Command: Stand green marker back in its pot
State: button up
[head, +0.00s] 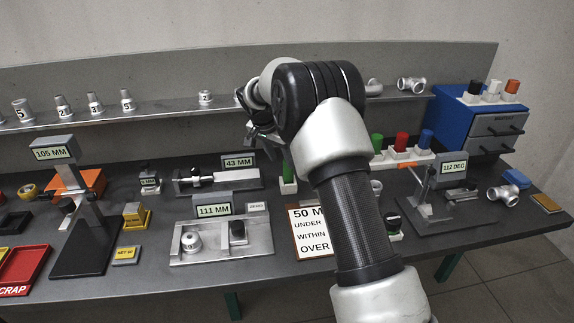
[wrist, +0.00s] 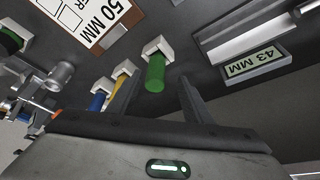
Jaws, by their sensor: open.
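A green marker (wrist: 155,72) stands in a white pot (wrist: 158,46), between the two finger lines of my gripper (wrist: 158,92) in the wrist view. My gripper is open, with a finger on each side of the marker's near end and gaps showing. In the head view the green marker (head: 287,167) rises from its white pot (head: 288,187), just right of the 43 MM gauge and partly behind my arm. My gripper (head: 264,140) there is mostly hidden by the wrist.
Blue (wrist: 97,101) and yellow (wrist: 119,82) pieces in white holders stand beside the marker. The 43 MM gauge (head: 238,162) and 50 MM sign (head: 308,228) are close by. Green, red and blue pieces (head: 401,141) stand in a white rack at right. A shelf (head: 150,109) runs behind.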

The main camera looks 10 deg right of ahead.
jog(key=v, duration=1.1)
jog(key=s+d+r+n+y, duration=0.1)
jog(key=s+d+r+n, duration=0.15)
jog(key=s+r, duration=0.7)
jog(key=s+d+n+t+y+p, duration=0.2)
jog(key=s+n, duration=0.5)
jog(key=s, duration=2.4)
notch_tip(320, 180, up, 10)
jog(key=d+p, duration=0.1)
jog(key=p, duration=0.9)
jog(key=shift+w+d+m, duration=0.15)
jog(key=shift+m, duration=0.1)
